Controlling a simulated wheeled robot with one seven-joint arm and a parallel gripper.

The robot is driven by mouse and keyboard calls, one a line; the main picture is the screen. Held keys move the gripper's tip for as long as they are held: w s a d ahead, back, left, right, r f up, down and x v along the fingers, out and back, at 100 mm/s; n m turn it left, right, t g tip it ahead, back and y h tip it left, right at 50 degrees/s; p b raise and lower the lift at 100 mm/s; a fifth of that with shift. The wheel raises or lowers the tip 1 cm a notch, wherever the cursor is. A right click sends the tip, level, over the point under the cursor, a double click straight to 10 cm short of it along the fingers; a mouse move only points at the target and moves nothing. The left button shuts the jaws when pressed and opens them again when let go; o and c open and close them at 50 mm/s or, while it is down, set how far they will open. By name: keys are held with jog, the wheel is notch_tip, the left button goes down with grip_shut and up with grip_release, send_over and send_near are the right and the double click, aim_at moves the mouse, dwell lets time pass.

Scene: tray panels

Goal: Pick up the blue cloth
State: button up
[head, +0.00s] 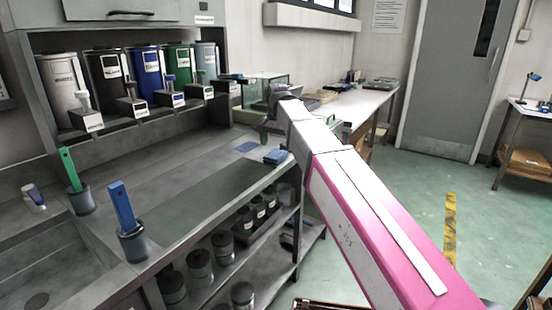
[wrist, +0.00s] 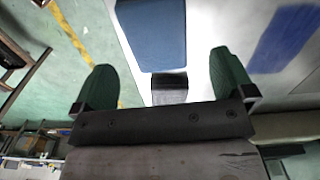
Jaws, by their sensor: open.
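A folded blue cloth (head: 277,156) lies at the front edge of the grey counter, just left of my arm in the head view. In the wrist view a blue piece that looks like this cloth (wrist: 150,32) lies at the top, beyond the fingertips and close to the counter edge. My gripper (wrist: 165,78) is open, its two green-padded fingers wide apart with no cloth between them. A small dark grey block (wrist: 169,88) shows between the fingers; I cannot tell what it is. My gripper is not clearly visible in the head view.
A blue-handled tool stands in a cup (head: 133,243), a green-handled one in another cup (head: 80,200). Several canisters line the back shelf. Jars stand below the counter. The middle of the counter is clear.

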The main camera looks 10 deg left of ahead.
aim_at(277, 153)
jog(key=shift+d+f, duration=0.1)
jog(key=shift+f, duration=1.8)
jog(key=c, duration=1)
jog(key=shift+r, duration=0.15)
jog(key=shift+r, duration=0.55)
notch_tip(277, 153, up, 2)
jog(key=shift+r, duration=0.2)
jog(key=s+a+r, duration=0.2)
jog(key=s, duration=0.1)
jog(key=s+a+r, duration=0.5)
jog(key=shift+s+a+r, duration=0.15)
jog(key=shift+s+a, duration=0.2)
jog(key=shift+s, duration=0.05)
